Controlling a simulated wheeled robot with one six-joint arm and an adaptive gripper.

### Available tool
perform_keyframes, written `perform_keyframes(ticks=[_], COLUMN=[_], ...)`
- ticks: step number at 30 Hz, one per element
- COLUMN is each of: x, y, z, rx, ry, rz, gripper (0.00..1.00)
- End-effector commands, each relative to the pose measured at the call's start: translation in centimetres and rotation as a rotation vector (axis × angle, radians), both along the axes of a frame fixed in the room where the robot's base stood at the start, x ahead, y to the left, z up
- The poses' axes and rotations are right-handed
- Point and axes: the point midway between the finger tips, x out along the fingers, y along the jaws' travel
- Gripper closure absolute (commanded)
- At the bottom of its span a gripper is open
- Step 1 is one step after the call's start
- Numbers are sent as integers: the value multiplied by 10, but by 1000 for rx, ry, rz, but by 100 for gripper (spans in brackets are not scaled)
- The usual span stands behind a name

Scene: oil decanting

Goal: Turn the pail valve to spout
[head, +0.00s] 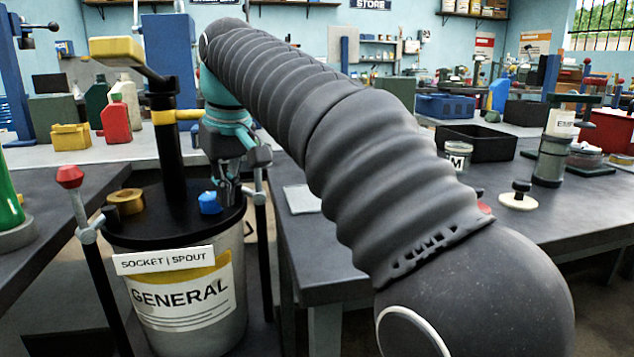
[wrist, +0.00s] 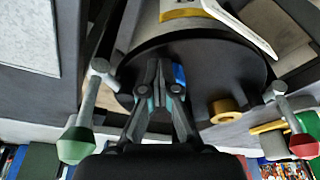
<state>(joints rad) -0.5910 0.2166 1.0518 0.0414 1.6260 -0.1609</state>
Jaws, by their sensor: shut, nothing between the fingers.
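The pail (head: 185,330) is pale, with a black lid, a GENERAL label and a tag reading SOCKET | SPOUT. A small blue valve knob (head: 209,203) sits on the lid near its front. My gripper (head: 228,200) is shut and empty, pointing down just right of the knob in the head view. In the wrist view, the gripper (wrist: 161,72) is over the dark lid (wrist: 210,60), and the blue knob (wrist: 179,73) is partly hidden behind a finger. I cannot tell whether they touch. The knob's pointing direction is unclear.
A brass ring (head: 126,201) lies on the lid's left. A black pump post (head: 167,150) with a yellow head rises behind. A red-topped post (head: 69,177) and a green-topped post (wrist: 76,145) flank the pail. A dark workbench (head: 340,240) stands to the right.

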Motion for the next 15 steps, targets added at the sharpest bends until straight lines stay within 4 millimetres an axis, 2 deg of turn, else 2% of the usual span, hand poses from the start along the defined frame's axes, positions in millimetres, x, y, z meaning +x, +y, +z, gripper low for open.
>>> perform_keyframes(ticks=[15], x=[-9], y=[6], z=[1], rx=[-1], ry=[1], rz=[1], gripper=[100])
